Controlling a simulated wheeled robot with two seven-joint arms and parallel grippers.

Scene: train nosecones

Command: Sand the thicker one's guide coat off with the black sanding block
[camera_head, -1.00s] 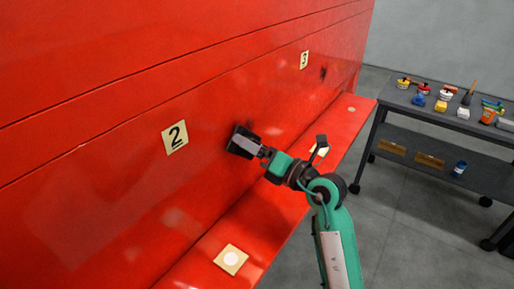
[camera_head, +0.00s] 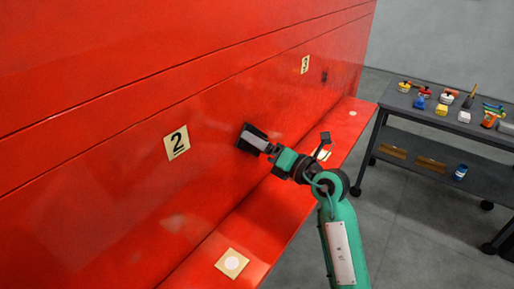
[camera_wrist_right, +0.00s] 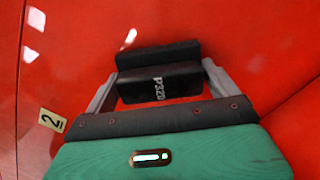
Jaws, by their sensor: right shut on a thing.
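The black sanding block (camera_head: 250,133) is held against or very close to the red nosecone wall (camera_head: 225,105), right of the number 2 label (camera_head: 176,142). In the right wrist view the block (camera_wrist_right: 158,88) shows the marking P320. My right gripper (camera_head: 259,144) is shut on it, with grey fingers at both ends of the block. Pale patches, possibly reflections, show on the red wall below the number 2 label. Which nosecone is thicker I cannot tell. My left gripper is not in view.
A red ledge (camera_head: 205,250) runs below the wall, with square pads (camera_head: 232,263) on it. The number 3 label (camera_head: 305,63) is farther along, with a small dark mark (camera_head: 324,76) near it. A dark wheeled table (camera_head: 430,115) with several tools stands at the right.

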